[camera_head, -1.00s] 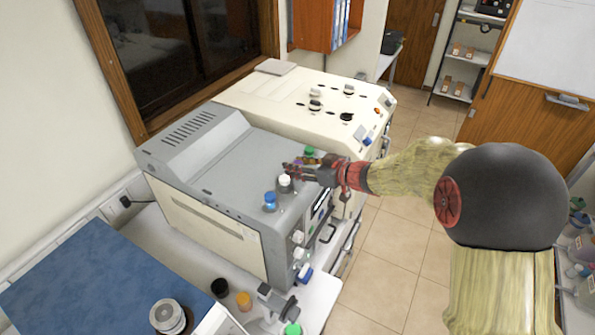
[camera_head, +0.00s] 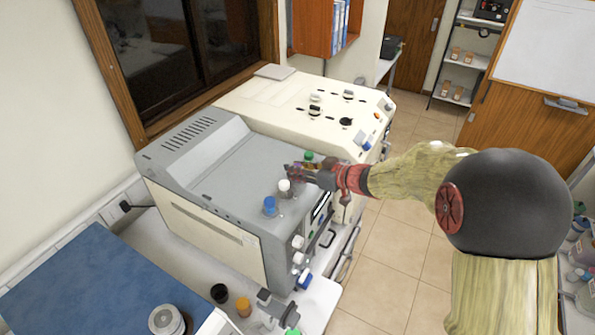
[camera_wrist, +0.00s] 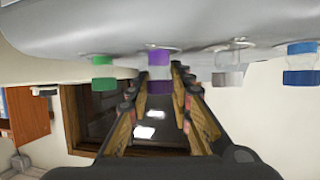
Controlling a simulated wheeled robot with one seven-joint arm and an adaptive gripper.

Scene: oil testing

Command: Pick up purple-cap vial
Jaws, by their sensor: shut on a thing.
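The purple-cap vial (camera_wrist: 159,57) shows in the wrist view between the two fingers of my gripper (camera_wrist: 157,88). The fingers are shut on it, one on each side. In the head view, my gripper (camera_head: 298,169) is over the front edge of the grey machine's top. Only a small purple patch of the vial shows there; the fingers hide most of it. I cannot tell whether it is clear of the surface. A green-cap vial (camera_head: 308,156) is just beyond the gripper. A white-cap vial (camera_head: 284,186) and a blue-cap vial (camera_head: 269,205) stand on the near side.
The grey machine (camera_head: 215,165) has open room on its top left of the vials. A cream machine (camera_head: 270,98) with knobs stands behind it. A black-topped jar (camera_head: 220,292) and an orange-topped jar (camera_head: 243,306) are on the bench in front. Tiled floor lies to the right.

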